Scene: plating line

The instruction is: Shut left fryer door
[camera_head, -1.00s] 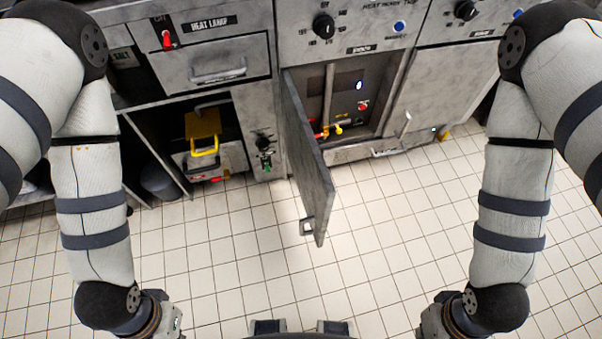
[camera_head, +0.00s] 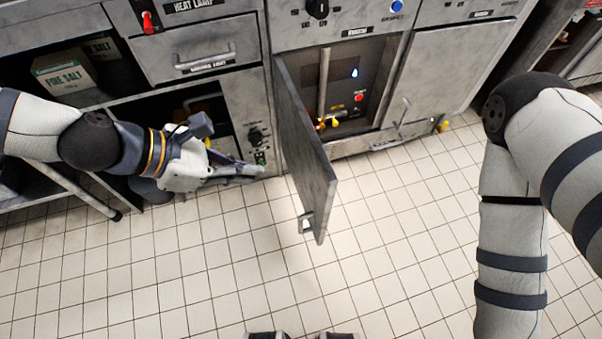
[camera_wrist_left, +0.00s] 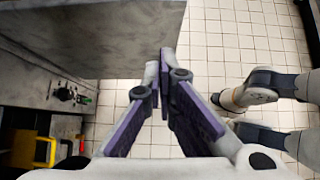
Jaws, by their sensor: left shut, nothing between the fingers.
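The left fryer door (camera_head: 308,150) is a grey metal panel. It stands open, swung out over the floor from the left side of its cabinet opening (camera_head: 345,88). Its handle (camera_head: 306,223) is near the lower free corner. My left gripper (camera_head: 260,171) is shut and empty, just left of the door's outer face, with a small gap visible. In the left wrist view the door (camera_wrist_left: 100,35) fills the upper left, beyond the closed fingertips (camera_wrist_left: 166,58). Whether they touch it is unclear there. My right gripper is out of view.
A control panel with a knob and green switch (camera_head: 259,148) is close to my left gripper. A yellow-handled item (camera_wrist_left: 43,150) sits in the bay at left. A closed door (camera_head: 440,75) is right of the opening. The tiled floor (camera_head: 210,260) in front is clear.

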